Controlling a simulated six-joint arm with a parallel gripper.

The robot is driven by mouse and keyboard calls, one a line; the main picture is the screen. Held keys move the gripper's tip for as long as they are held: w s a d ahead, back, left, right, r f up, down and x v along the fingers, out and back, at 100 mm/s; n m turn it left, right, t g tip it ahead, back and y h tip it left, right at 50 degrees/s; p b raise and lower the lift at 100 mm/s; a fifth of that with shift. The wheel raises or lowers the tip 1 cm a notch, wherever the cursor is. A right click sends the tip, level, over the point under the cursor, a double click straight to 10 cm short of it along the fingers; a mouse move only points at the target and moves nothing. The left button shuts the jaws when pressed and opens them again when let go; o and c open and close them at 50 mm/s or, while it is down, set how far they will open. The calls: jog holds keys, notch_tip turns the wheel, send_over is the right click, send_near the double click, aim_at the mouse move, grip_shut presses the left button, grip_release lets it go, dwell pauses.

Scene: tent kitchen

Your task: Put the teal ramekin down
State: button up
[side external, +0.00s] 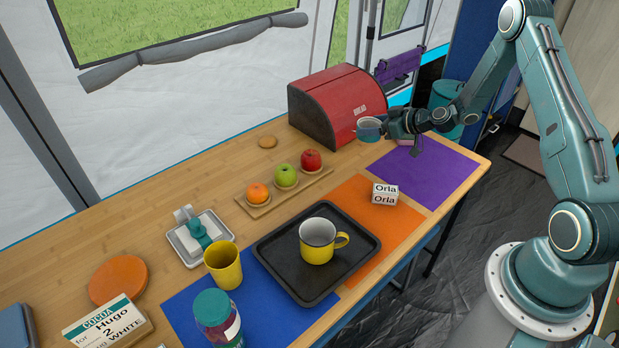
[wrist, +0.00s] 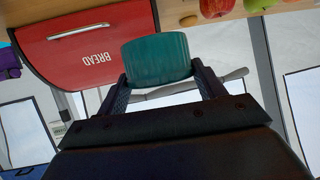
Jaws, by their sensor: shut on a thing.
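The teal ramekin (side external: 369,129) is between the fingers of my gripper (side external: 386,127), beside the right end of the red bread bin at the table's far right. In the wrist view the ramekin (wrist: 157,60) fills the space between both fingertips (wrist: 159,75), which press on its sides. My gripper is shut on it. In the side view its pale inside shows and it looks roughly upright. It appears to be above the tabletop, but I cannot tell the exact gap.
The red bread bin (side external: 337,104) is close to the ramekin. A purple mat (side external: 440,168) lies at the right, mostly bare. An orange mat (side external: 395,230) bears a box labelled Orla (side external: 385,194). A black tray (side external: 268,250) holds a yellow mug (side external: 317,246). Fruit sits on a board (side external: 322,178).

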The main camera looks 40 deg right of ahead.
notch_tip(320, 180, down, 7)
jog(key=shift+r, duration=0.1)
jog(key=shift+f, duration=0.2)
jog(key=shift+f, duration=1.75)
jog(key=shift+f, duration=0.1)
jog(key=o, duration=1)
jog(key=shift+o, duration=0.2)
jog(key=v, duration=1.2)
